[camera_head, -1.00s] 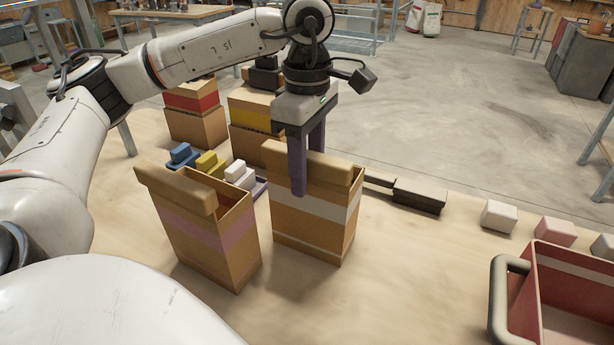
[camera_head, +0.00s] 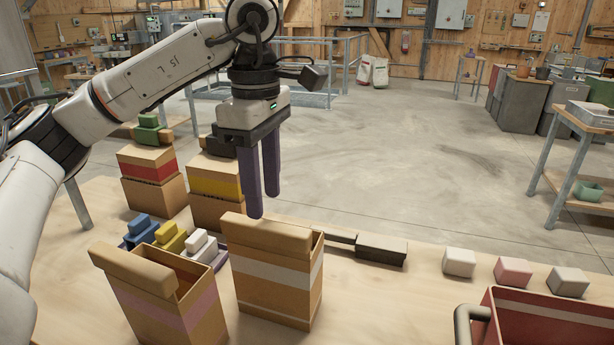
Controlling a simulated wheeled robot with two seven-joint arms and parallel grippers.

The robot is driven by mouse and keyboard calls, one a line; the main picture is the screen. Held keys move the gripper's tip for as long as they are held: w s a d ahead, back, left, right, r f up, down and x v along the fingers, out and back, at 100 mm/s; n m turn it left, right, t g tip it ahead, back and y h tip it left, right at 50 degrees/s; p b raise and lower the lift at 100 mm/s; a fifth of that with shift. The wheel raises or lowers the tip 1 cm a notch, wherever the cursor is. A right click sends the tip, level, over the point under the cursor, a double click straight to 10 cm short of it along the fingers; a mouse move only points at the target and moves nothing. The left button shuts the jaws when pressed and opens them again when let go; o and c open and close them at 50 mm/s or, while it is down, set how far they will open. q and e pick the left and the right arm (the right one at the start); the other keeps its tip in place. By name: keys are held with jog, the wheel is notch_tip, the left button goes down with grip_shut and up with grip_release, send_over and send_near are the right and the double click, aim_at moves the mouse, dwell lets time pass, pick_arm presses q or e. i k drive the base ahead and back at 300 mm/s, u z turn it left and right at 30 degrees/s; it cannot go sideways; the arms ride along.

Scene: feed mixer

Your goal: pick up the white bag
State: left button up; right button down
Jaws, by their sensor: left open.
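The white bag (camera_head: 277,272) is a tall tan bag with a white band and a thick tan flap along its top. It stands upright on the table at front centre. My left gripper (camera_head: 260,193) has two long purple fingers pointing down. They are open, with nothing between them. The fingertips are just above the bag's top flap in the picture; the nearer tip overlaps the flap's upper edge. I cannot tell whether it touches. My right gripper is out of view.
A pink-banded bag (camera_head: 172,305) stands close left. Red-banded (camera_head: 148,167) and yellow-banded (camera_head: 214,181) bags stand behind. A tray holds blue, yellow and white blocks (camera_head: 200,246). A dark tool (camera_head: 380,250), loose blocks (camera_head: 459,262) and a red crate (camera_head: 555,325) lie right.

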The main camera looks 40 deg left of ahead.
aim_at(278, 267)
jog(key=k, duration=1)
